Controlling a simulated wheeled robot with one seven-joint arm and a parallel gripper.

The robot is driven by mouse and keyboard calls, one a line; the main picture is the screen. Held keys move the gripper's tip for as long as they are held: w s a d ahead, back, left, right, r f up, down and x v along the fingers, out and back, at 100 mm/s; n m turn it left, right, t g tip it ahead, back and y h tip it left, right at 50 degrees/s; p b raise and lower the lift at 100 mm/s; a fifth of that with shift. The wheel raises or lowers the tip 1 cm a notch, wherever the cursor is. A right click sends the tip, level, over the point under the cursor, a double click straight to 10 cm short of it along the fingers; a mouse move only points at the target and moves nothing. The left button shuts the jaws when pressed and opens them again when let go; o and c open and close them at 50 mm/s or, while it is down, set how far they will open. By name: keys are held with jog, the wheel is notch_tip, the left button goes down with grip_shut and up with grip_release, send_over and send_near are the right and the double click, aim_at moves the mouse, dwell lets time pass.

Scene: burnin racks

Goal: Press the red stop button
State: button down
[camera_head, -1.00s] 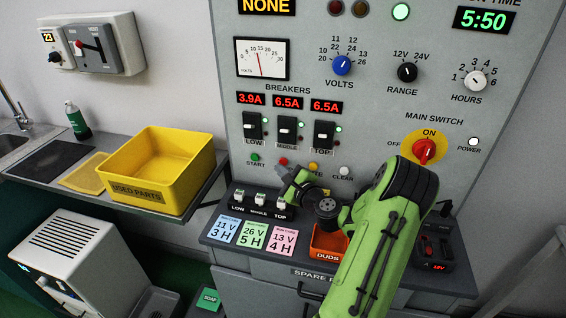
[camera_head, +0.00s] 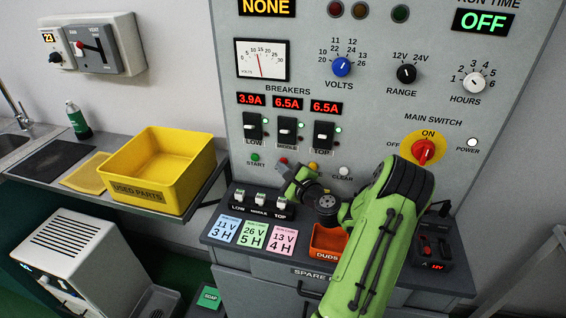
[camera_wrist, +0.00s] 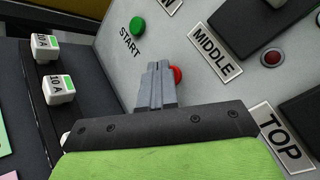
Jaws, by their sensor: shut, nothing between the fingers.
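The red stop button (camera_head: 283,161) is on the grey panel, between the green START button (camera_head: 255,157) and a yellow button (camera_head: 313,166). In the wrist view the red button (camera_wrist: 176,75) shows just beyond my fingertips, partly hidden by them. My gripper (camera_wrist: 158,70) is shut and empty, its fingertips at the red button. They look to be touching it, but the exact contact is hidden. In the head view my gripper (camera_head: 285,168) reaches to the panel just below the button. The run time display (camera_head: 483,21) reads OFF.
Breaker switches (camera_head: 287,131) sit above the buttons. A shelf below holds small LOW, MIDDLE and TOP parts (camera_head: 261,198), coloured cards (camera_head: 255,236) and an orange DUDS bin (camera_head: 328,241). A yellow USED PARTS bin (camera_head: 158,170) stands at left.

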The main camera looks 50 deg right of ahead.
dwell(0.5)
jog(key=shift+s+a+b, duration=0.35)
jog(key=shift+a+b, duration=0.05)
jog(key=shift+a, duration=0.25)
jog(key=a+b, duration=0.1)
jog(key=s+a, duration=0.1)
jog(key=a+b, duration=0.1)
jog(key=shift+s+a+f+b, duration=0.1)
jog(key=shift+s+f+b, duration=0.05)
jog(key=shift+s+b, duration=0.2)
jog(key=shift+s+a, duration=0.3)
jog(key=shift+a, duration=0.3)
